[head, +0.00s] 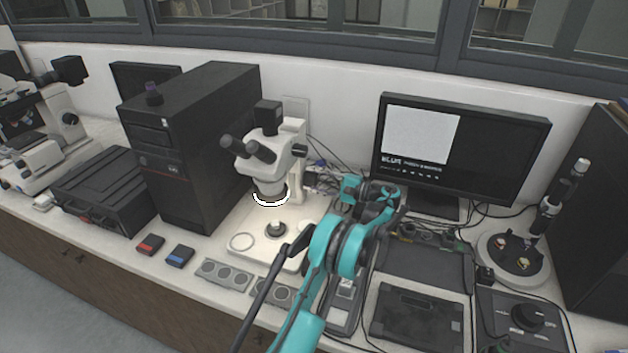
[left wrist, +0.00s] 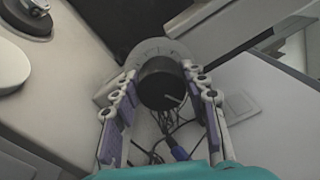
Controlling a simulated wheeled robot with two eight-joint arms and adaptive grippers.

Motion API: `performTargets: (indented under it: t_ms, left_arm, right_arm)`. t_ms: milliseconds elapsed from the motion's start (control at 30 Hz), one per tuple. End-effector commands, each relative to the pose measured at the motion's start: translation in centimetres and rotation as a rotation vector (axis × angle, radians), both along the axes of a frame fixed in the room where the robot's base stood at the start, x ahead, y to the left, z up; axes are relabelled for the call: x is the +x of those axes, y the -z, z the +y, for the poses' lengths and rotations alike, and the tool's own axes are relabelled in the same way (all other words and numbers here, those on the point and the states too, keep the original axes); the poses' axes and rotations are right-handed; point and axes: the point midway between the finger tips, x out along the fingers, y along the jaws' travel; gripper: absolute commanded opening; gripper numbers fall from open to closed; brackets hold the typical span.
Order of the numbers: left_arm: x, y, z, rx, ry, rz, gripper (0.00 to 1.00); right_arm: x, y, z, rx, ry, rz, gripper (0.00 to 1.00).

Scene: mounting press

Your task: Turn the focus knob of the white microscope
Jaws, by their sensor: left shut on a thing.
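The white microscope (head: 262,165) stands on its pale base left of the monitor, with dark eyepieces and a lit ring under its head. In the left wrist view its black round focus knob (left wrist: 161,84) sits between the two fingers of my left gripper (left wrist: 158,76). A thin pale line marks the knob's face. The gripper is shut on the knob, with fingers on both sides of it. In the head view my left gripper (head: 318,181) is at the right side of the microscope's column, and the held knob is hard to make out there. My right gripper is not in view.
A black computer tower (head: 206,145) stands left of the microscope, and a monitor (head: 462,150) stands to its right. Loose cables (left wrist: 170,130) hang below the gripper. Grey control boxes (head: 222,273) line the bench front. A dark flat device (head: 417,318) lies right of my arm.

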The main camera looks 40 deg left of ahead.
Motion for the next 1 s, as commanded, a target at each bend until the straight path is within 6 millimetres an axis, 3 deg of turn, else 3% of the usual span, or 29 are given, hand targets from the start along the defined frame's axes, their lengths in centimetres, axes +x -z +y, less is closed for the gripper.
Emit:
performTargets:
  t_ms: [1000]
  left_arm:
    - [0.09, 0.54, 0.05, 0.29, -0.001, -0.92, 0.15]
  right_arm:
    - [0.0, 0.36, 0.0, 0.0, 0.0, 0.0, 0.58]
